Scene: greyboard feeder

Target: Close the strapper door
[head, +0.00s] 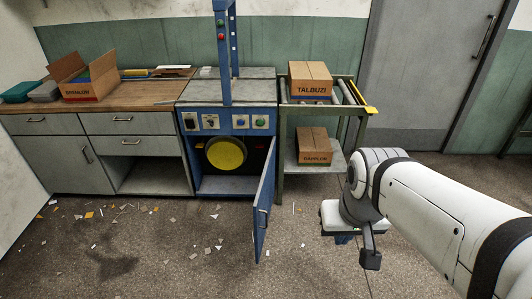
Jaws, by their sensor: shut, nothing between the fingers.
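The strapper (228,118) is a blue machine with a grey top. Its blue door (265,200) stands wide open, swung out toward me from the right side of the lower compartment. A handle (262,219) shows on the door near its free edge. The open compartment shows a yellow round reel (226,153). My gripper (371,260) points down to the right of the door, apart from it, shut and empty. My wrist partly hides its fingers.
A roller stand (283,135) right of the strapper holds a carton (310,79) on top and another (314,147) on its lower shelf. A wooden-topped bench (130,100) stands left. Paper scraps litter the floor, which is otherwise clear around the door.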

